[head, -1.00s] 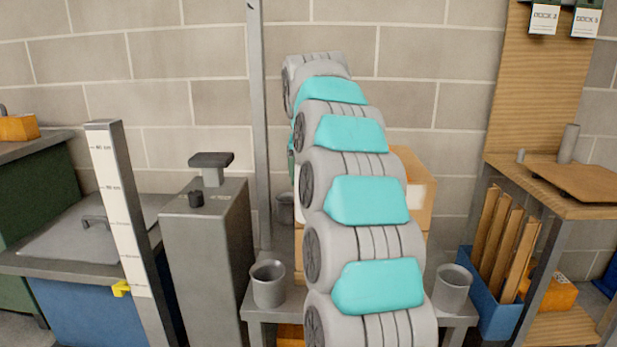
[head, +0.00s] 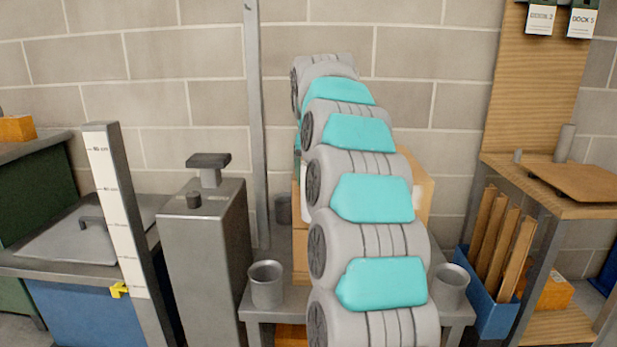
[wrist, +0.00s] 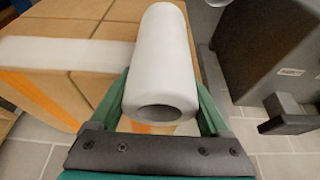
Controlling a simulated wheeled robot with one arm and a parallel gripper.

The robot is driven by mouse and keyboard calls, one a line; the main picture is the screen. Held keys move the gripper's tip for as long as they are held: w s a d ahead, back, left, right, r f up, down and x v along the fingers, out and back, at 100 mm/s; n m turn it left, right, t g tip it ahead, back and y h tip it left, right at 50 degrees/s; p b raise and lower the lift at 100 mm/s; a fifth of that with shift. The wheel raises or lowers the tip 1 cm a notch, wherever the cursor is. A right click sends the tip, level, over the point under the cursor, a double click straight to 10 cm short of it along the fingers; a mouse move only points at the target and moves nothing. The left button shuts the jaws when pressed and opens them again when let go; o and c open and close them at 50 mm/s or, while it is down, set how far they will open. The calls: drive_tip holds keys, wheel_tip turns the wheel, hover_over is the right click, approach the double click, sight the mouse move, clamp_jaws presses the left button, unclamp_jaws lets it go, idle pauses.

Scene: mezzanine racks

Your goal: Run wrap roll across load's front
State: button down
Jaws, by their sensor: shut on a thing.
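My gripper (wrist: 163,88) is shut on the white wrap roll (wrist: 163,42), with one green finger on each side of it. The roll's hollow end faces the wrist camera. The load (wrist: 100,27) is a stack of cardboard boxes, to the left of the roll in the wrist view. A white band of wrap (wrist: 60,52) lies across the boxes and reaches toward the roll. In the head view, the load (head: 423,185) stands mostly hidden behind my arm, with only its side edges showing. The gripper and roll are largely hidden there too.
Two grey cups (head: 267,286) (head: 451,288) stand at the front corners of the load's stand. A grey metal post machine (head: 207,255) is close on the left, beside a marked upright (head: 118,205). A wooden bench (head: 550,207) with a blue bin (head: 492,312) is on the right.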

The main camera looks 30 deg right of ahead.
drive_tip(key=shift+s+d, duration=0.55)
drive_tip(key=shift+d, duration=0.25)
drive_tip(key=shift+w+a, duration=0.1)
drive_tip(key=shift+w+a, duration=0.55)
drive_tip(key=shift+a, duration=0.25)
drive_tip(key=shift+w+a, duration=0.5)
drive_tip(key=shift+a, duration=0.25)
drive_tip(key=shift+s+a+f+b, duration=0.15)
drive_tip(key=shift+s+a+b, duration=0.35)
drive_tip(key=shift+s, duration=0.3)
drive_tip(key=s+a, duration=0.1)
drive_tip(key=s+b, duration=0.1)
drive_tip(key=s, duration=0.1)
drive_tip(key=s+a+b, duration=0.1)
drive_tip(key=shift+s+a, duration=0.2)
drive_tip(key=shift+a, duration=0.1)
drive_tip(key=shift+s, duration=0.1)
